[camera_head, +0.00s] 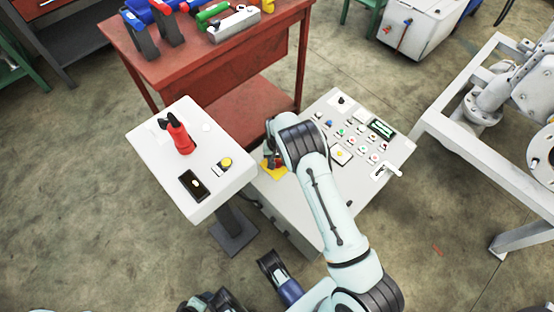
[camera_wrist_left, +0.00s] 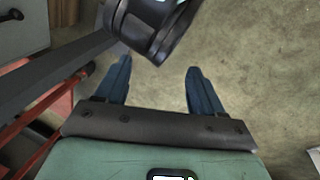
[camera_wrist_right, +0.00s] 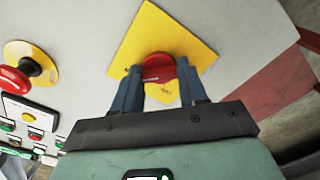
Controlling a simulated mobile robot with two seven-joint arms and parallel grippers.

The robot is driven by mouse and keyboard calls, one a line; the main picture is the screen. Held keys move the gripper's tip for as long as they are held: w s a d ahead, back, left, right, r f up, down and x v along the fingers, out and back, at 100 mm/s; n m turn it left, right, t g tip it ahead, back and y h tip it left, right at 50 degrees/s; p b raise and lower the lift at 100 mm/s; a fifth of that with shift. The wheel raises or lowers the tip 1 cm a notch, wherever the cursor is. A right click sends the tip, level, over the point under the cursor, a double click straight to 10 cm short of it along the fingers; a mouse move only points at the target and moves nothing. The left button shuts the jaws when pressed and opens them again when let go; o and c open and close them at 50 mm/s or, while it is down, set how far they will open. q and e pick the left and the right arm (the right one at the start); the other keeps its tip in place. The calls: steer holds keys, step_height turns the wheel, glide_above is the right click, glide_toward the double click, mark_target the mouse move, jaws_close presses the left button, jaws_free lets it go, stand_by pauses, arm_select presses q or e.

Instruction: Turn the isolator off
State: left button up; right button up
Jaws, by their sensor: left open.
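The isolator is a red rotary knob (camera_wrist_right: 158,68) on a square yellow plate (camera_wrist_right: 140,35), set in the grey control panel. In the head view the yellow plate (camera_head: 273,168) shows only in part, mostly hidden by my right arm. My right gripper (camera_wrist_right: 160,75) has its fingers on both sides of the red knob and appears closed on it. The knob's exact angle is partly hidden by the fingers. My left gripper (camera_wrist_left: 158,65) is open with nothing between its fingers, above the concrete floor and away from the panel.
A white pedestal box (camera_head: 150,140) with a red joystick (camera_head: 180,138) stands left of the panel. A red workbench (camera_head: 270,65) with tools is behind. A grey metal frame (camera_head: 450,150) stands at right.

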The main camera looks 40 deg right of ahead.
arm_select(q)
steer(key=shift+w+f, duration=0.1)
arm_select(e)
steer(key=n+b, duration=0.1)
steer(key=n, duration=0.4)
steer(key=shift+n+b, duration=0.3)
steer(key=n+b, duration=0.1)
steer(key=n, duration=0.2)
steer(key=shift+n, duration=0.4)
steer(key=n, duration=0.3)
steer(key=shift+n, duration=0.3)
steer(key=shift+n+b, duration=0.3)
steer(key=shift+n, duration=0.1)
arm_select(q)
steer(key=w+a+f+t, duration=0.1)
steer(key=w+a+f, duration=0.1)
steer(key=w+f, duration=0.1)
steer(key=shift+w+a+f+y, duration=0.25)
steer(key=shift+a+f+y, duration=0.1)
steer(key=shift+f, duration=0.25)
arm_select(e)
steer(key=shift+n, duration=2)
